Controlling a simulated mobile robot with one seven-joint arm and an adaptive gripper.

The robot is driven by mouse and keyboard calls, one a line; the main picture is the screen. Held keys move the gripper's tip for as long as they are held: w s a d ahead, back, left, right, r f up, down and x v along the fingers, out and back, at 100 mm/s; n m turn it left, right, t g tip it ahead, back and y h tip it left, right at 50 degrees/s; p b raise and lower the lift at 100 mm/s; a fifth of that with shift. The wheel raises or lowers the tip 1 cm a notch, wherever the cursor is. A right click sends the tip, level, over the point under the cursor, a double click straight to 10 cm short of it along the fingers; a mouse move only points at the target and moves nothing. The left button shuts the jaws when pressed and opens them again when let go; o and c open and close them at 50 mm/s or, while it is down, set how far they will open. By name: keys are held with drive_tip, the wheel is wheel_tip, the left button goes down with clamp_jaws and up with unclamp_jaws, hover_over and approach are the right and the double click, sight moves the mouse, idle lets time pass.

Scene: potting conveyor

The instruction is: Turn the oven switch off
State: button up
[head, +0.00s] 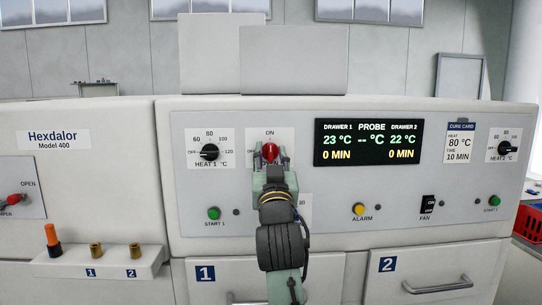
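The oven switch is a red knob (270,151) on a white plate marked ON at the top, on the front panel left of the display. The fingers look wider than the knob, with no clear contact.
The HEAT 1 dial (209,152) is close on the left, with the green START 1 button (214,213) below it. The display (370,142) is close on the right. The yellow ALARM button (359,209) and FAN switch (428,204) sit lower right. Drawer handles (438,286) stick out below.

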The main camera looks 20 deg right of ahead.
clamp_jaws()
drive_tip(key=shift+f+n, duration=0.1)
drive_tip(key=shift+n, duration=0.5)
drive_tip(key=n+y+b, duration=0.1)
drive_tip(key=n+y, duration=0.1)
drive_tip(key=n, duration=0.1)
drive_tip(key=shift+d, duration=0.1)
drive_tip(key=n+y+b, duration=0.1)
drive_tip(key=n, duration=0.2)
drive_tip(key=n+y+b, duration=0.1)
drive_tip(key=n+y, duration=0.1)
drive_tip(key=n, duration=0.1)
drive_tip(key=n+y, duration=0.1)
drive_tip(key=n, duration=0.2)
drive_tip(key=n+g+y+b, duration=0.1)
drive_tip(key=n, duration=0.3)
drive_tip(key=shift+g+y, duration=0.3)
drive_tip(key=n+g, duration=0.1)
drive_tip(key=n, duration=0.1)
drive_tip(key=n+g, duration=0.1)
drive_tip(key=n, duration=0.2)
drive_tip(key=shift+r+p, duration=0.2)
drive_tip(key=shift+p, duration=0.1)
